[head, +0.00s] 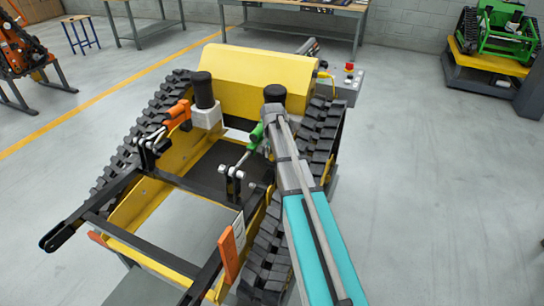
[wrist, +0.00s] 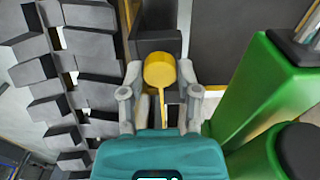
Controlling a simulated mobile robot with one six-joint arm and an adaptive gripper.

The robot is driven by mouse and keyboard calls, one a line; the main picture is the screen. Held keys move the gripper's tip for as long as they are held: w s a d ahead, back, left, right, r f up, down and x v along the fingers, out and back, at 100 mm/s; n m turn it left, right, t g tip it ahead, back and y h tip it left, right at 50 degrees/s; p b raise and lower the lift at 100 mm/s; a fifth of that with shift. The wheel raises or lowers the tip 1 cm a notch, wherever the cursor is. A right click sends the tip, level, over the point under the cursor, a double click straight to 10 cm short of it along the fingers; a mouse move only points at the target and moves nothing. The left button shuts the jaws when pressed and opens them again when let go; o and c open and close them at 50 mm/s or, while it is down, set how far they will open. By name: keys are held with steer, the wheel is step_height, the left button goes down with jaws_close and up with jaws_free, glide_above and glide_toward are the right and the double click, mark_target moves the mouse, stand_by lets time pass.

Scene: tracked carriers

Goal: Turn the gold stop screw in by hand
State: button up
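The gold stop screw (wrist: 159,69) shows in the wrist view as a round gold head with a narrow gold strip running down from it. It lies between the two grey fingers of my gripper (wrist: 160,84), in front of a dark block. The fingers stand apart on either side of the head; contact is not clear. In the head view my arm reaches to the carrier's right side, near the green lever handle (head: 256,136). My arm hides the screw and the fingertips there.
A black rubber track (wrist: 80,65) runs close on the left in the wrist view; a green part (wrist: 245,92) stands close on the right. The yellow carrier (head: 262,70) has an orange lever (head: 178,111) and a black post (head: 203,90). Open floor lies to the right.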

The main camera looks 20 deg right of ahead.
steer(key=shift+c, duration=1.2)
steer(key=m, duration=0.7)
steer(key=shift+m, duration=1.4)
